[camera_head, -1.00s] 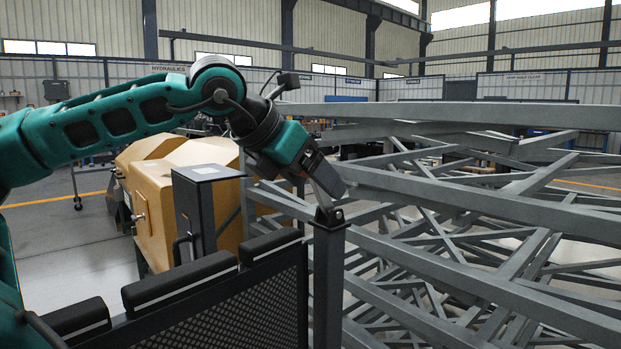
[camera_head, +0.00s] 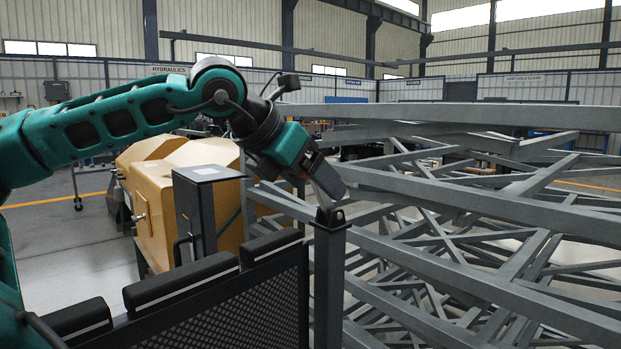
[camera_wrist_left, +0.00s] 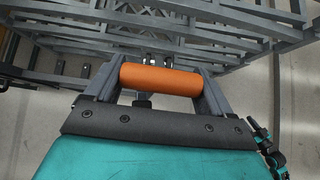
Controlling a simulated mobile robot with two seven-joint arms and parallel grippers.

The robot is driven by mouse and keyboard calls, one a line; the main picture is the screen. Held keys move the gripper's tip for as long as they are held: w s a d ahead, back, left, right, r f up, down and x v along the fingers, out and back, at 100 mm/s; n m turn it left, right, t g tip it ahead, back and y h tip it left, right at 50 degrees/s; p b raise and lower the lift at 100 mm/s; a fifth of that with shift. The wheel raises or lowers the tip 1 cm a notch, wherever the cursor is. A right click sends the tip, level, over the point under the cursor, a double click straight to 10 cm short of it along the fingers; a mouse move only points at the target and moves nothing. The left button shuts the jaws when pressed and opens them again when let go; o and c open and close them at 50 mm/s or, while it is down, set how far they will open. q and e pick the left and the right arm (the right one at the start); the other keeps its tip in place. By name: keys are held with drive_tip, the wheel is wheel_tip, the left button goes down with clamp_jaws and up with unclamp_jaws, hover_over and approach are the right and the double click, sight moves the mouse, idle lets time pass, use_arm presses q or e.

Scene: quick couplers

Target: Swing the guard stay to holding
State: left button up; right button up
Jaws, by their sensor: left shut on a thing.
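In the left wrist view an orange cylindrical grip (camera_wrist_left: 160,80) lies crosswise between the two grey fingers of my left gripper (camera_wrist_left: 161,88), which is shut on it. In the head view my left gripper (camera_head: 318,170) points down and to the right, just above the top of a dark upright post (camera_head: 329,285). A short light grey bar (camera_head: 326,183) slants between the gripper and the black bracket (camera_head: 330,217) on the post; I cannot tell whether it is the guard stay. The orange grip is hidden in the head view. My right gripper is not in view.
Grey steel lattice beams (camera_head: 460,205) fill the right side, close to the gripper. A black mesh guard panel (camera_head: 235,310) with padded top stands at the front. A dark cabinet (camera_head: 196,212) and a yellow machine (camera_head: 160,215) stand behind it. Open floor lies at the left.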

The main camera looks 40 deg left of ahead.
use_arm(q)
drive_tip(key=shift+s+d+f, duration=0.1)
drive_tip(key=shift+f, duration=0.35)
drive_tip(key=o, duration=1.1)
drive_tip(key=shift+o, duration=1.3)
drive_tip(key=shift+r, duration=0.25)
drive_tip(key=shift+r, duration=0.1)
drive_tip(key=shift+s+r, duration=0.1)
drive_tip(key=shift+r, duration=0.1)
drive_tip(key=v, duration=1.2)
drive_tip(key=shift+r, duration=0.1)
drive_tip(key=shift+c, duration=0.4)
